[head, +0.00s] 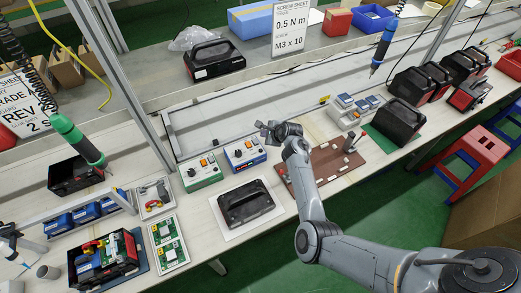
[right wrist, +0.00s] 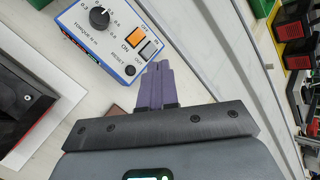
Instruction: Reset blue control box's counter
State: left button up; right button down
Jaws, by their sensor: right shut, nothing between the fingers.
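The blue control box (head: 245,153) stands on the bench, beside a similar green box, in the head view. In the right wrist view the blue control box (right wrist: 85,45) shows a black torque dial (right wrist: 99,17), an orange ON switch (right wrist: 133,37), a pale OUT switch (right wrist: 149,48) and a small dark button (right wrist: 130,70) by the word RESET. My right gripper (head: 268,129) is by the box's back right side. In the right wrist view my right gripper's fingers (right wrist: 157,72) are shut and empty, just right of the RESET button. Contact cannot be told. My left gripper is not seen.
The green control box (head: 201,173) stands left of the blue one. A black case (head: 246,202) lies on a white sheet in front. A brown board (head: 325,168) lies right, under my right arm. A metal rail runs behind the boxes.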

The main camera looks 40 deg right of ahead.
jog(key=shift+w+a+r+m, duration=0.15)
jog(key=shift+w+a+m, duration=0.3)
jog(key=shift+w, duration=0.25)
jog(key=b, duration=0.8)
send_over(261, 150)
jog(key=f, duration=0.7)
jog(key=shift+s+a, duration=0.1)
jog(key=shift+s, duration=0.25)
jog(key=shift+f, duration=0.9)
